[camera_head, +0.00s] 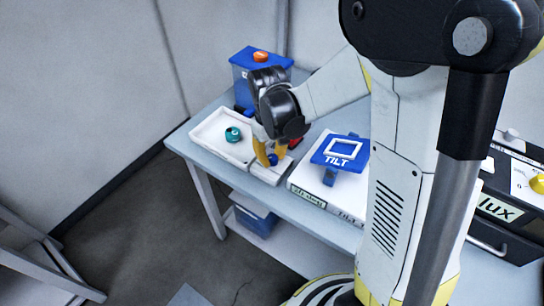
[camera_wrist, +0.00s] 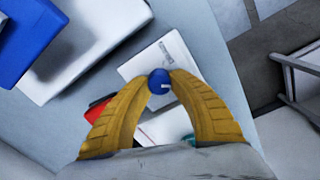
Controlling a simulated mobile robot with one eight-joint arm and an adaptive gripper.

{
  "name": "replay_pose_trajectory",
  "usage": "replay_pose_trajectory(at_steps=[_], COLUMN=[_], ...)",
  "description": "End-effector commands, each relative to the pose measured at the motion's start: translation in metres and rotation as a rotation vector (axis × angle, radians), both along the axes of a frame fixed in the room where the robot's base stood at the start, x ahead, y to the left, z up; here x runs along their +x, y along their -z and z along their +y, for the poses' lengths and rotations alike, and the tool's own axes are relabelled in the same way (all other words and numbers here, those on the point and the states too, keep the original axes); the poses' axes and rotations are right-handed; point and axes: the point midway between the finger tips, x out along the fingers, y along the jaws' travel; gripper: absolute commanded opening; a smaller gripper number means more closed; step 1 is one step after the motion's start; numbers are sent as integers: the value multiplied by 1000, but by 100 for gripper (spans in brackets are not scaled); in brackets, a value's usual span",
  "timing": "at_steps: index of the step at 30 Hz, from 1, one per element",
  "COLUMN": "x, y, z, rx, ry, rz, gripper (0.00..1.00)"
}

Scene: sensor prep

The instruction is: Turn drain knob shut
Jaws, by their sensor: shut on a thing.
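A small round blue knob (camera_wrist: 158,82) with a short white mark sits over a white printed block in the wrist view. In the head view the blue knob (camera_head: 273,159) shows between my yellow fingertips. My gripper (camera_wrist: 158,80) is shut on it, one fingertip on each side. My gripper (camera_head: 270,158) comes down from above at the front of the table. The white block (camera_wrist: 145,66) under the knob is partly hidden by my fingers. No label naming the knob as the drain is readable.
A white tray (camera_head: 207,144) with a teal knob (camera_head: 233,134) lies left. A blue box (camera_head: 243,75) with an orange knob (camera_head: 260,56) stands behind. A red thing (camera_head: 295,143) is close behind my fingers. A blue TILT plate (camera_head: 340,151) stands right, near a dark console (camera_head: 508,231).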

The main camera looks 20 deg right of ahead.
Motion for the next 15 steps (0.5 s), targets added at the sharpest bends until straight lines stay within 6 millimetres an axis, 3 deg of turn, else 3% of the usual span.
replay_pose_trajectory(at_steps=[15], x=[0], y=[0], z=[0], rx=[1], ry=[206], rz=[0], gripper=[0])
